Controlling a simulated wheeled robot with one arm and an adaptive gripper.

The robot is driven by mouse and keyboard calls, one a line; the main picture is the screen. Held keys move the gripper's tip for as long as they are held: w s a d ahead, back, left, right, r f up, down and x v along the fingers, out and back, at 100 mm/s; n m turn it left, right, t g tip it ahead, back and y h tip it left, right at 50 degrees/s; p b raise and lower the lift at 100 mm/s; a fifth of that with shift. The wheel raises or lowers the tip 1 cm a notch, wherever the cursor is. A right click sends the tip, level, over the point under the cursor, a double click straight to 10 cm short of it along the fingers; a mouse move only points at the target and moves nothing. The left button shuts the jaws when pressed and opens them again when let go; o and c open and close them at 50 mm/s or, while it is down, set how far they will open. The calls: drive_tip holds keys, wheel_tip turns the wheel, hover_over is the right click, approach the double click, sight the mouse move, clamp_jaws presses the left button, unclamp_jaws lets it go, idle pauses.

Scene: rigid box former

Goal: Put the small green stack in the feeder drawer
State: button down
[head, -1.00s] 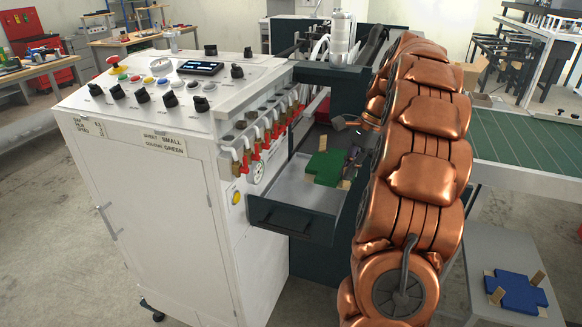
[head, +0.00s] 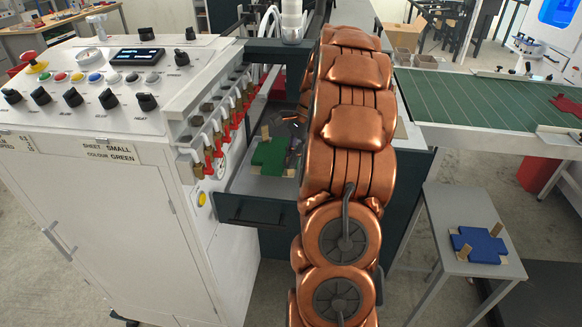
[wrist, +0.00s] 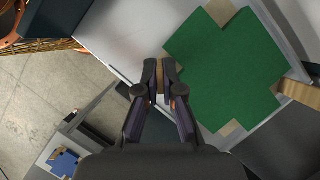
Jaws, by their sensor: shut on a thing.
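The small green stack (head: 268,157), a cross-shaped pile with tan tabs on its arms, is over the open feeder drawer (head: 248,211) in the head view. In the wrist view the green stack (wrist: 225,68) lies flat and close to the drawer walls (wrist: 290,38). I cannot tell whether it rests on the drawer floor. My gripper (wrist: 161,68) is shut on the tan tab at the stack's near left arm. In the head view my copper-coloured arm hides most of the gripper and the right side of the drawer.
The white control cabinet (head: 100,190), labelled sheet small and colour green, stands left of the drawer, with red-handled valves (head: 222,135) above it. A blue stack (head: 478,245) sits on a small grey table (head: 455,205) at the right. A green conveyor (head: 480,105) lies behind it.

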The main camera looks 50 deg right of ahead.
sight(292, 174)
drive_tip(key=shift+f+p, duration=0.45)
drive_tip(key=shift+f, duration=1.35)
drive_tip(key=shift+f, duration=0.15)
drive_tip(key=c, duration=1.3)
unclamp_jaws()
drive_tip(key=b+v, duration=0.3)
drive_tip(key=v, duration=0.9)
